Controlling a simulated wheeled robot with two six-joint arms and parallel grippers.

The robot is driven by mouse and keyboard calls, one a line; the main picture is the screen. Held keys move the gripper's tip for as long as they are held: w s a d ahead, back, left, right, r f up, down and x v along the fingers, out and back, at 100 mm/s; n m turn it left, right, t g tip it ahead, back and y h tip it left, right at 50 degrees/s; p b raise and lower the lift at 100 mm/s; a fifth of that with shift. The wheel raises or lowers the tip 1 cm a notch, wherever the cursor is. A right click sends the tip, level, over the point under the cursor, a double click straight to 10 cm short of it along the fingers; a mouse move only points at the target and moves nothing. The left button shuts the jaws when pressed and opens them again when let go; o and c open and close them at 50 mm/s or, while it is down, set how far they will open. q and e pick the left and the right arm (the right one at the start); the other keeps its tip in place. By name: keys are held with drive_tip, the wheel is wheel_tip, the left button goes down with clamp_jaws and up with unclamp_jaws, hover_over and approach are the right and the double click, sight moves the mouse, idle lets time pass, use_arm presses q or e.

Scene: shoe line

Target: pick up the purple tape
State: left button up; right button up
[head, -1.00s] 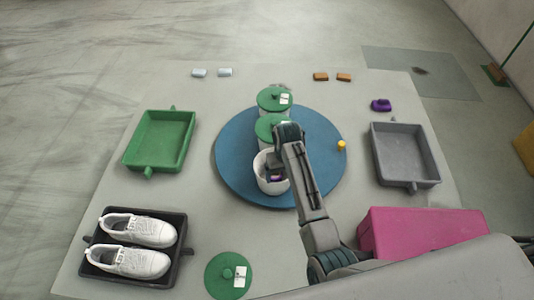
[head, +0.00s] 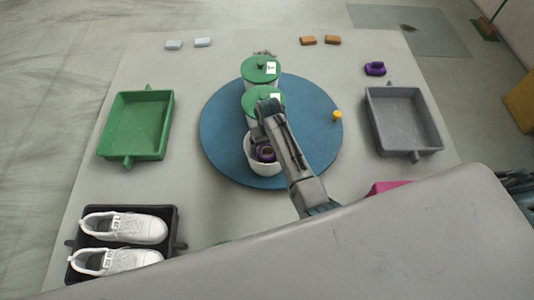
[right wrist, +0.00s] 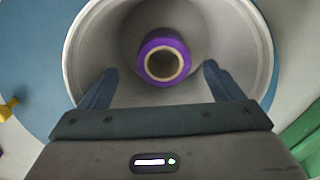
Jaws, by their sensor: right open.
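The purple tape (head: 267,153) is a roll with a pale core, lying inside an open white pot (head: 253,160) on the blue turntable. In the right wrist view the tape (right wrist: 151,49) sits deep in the pot (right wrist: 75,45), its hollow core facing the camera. My right gripper (head: 262,134) is over the pot. Its two fingers (right wrist: 158,85) are spread and empty, at the near side of the tape and apart from it. The arm hides part of the pot in the head view. My left gripper is not in view.
Two green-lidded pots (head: 261,70) stand behind on the turntable (head: 225,125), with a yellow knob (head: 337,116) near its right edge. A green tray (head: 112,125) stands left, a grey tray (head: 402,120) right. Another purple object (head: 375,69) lies back right. White shoes (head: 123,227) fill a black tray.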

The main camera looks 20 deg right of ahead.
sight(267, 153)
drive_tip(key=shift+a+f+p, duration=0.2)
drive_tip(key=shift+f+p, duration=0.35)
drive_tip(key=shift+f, duration=2.05)
drive_tip(key=shift+c, duration=0.5)
drive_tip(key=c, duration=1)
